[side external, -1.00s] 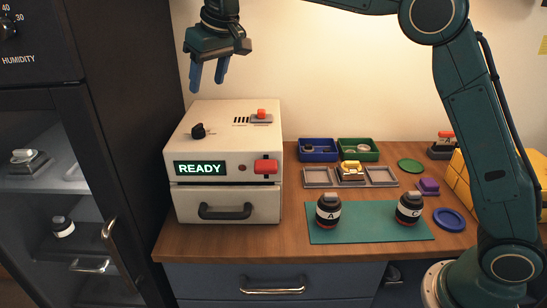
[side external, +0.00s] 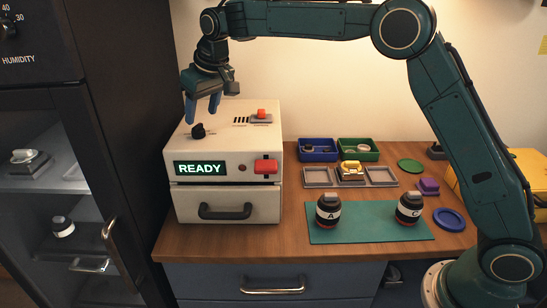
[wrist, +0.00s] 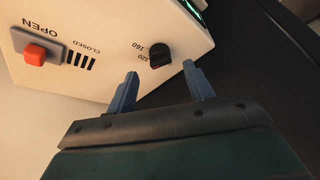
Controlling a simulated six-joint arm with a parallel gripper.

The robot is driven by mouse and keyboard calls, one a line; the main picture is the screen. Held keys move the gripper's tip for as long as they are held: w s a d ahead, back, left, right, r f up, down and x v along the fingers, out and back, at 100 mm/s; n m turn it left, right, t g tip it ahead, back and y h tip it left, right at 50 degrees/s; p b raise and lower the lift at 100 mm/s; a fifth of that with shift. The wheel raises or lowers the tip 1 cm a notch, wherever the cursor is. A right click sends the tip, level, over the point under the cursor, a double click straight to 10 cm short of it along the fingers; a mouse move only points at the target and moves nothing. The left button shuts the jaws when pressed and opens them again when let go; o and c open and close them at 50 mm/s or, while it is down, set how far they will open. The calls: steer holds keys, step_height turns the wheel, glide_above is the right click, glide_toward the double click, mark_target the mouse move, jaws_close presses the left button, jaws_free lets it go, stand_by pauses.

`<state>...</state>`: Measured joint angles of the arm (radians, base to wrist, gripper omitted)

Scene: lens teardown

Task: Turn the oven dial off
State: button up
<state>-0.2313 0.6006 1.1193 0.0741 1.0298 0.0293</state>
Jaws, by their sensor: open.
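The oven (side external: 228,150) is a white box on the wooden bench, with a green "READY" display (side external: 200,168) on its front. Its black dial (side external: 198,131) sits on the top face, left of centre. In the wrist view the dial (wrist: 160,56) shows beside the printed numbers 120 and 160; its exact setting is not clear. My gripper (side external: 203,117) is open and empty, pointing down just above the dial. In the wrist view my gripper's two blue fingertips (wrist: 158,72) are spread to either side of the dial and appear apart from it.
An orange-red slider (side external: 261,115) sits on the oven top by a vent, and a red switch (side external: 266,167) is on the front. Two lens barrels (side external: 328,211) (side external: 408,208) stand on a green mat (side external: 365,236). A dark cabinet (side external: 120,120) stands close on the left.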

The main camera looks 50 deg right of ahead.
mark_target(200, 125)
steer(key=shift+x, duration=2.6)
steer(key=c, duration=0.9)
steer(key=shift+d+n, duration=0.15)
steer(key=shift+n, duration=0.35)
steer(key=n+y, duration=0.1)
steer(key=n, duration=0.1)
steer(key=n+y, duration=0.1)
steer(key=n, duration=0.1)
steer(key=shift+w+d+g, duration=0.15)
steer(key=shift+g, duration=0.15)
steer(key=shift+n+g+y, duration=0.4)
steer(key=shift+n, duration=1.4)
steer(key=shift+w+r+n+g+y, duration=0.15)
steer(key=shift+n+g+y, duration=0.15)
steer(key=shift+n, duration=0.8)
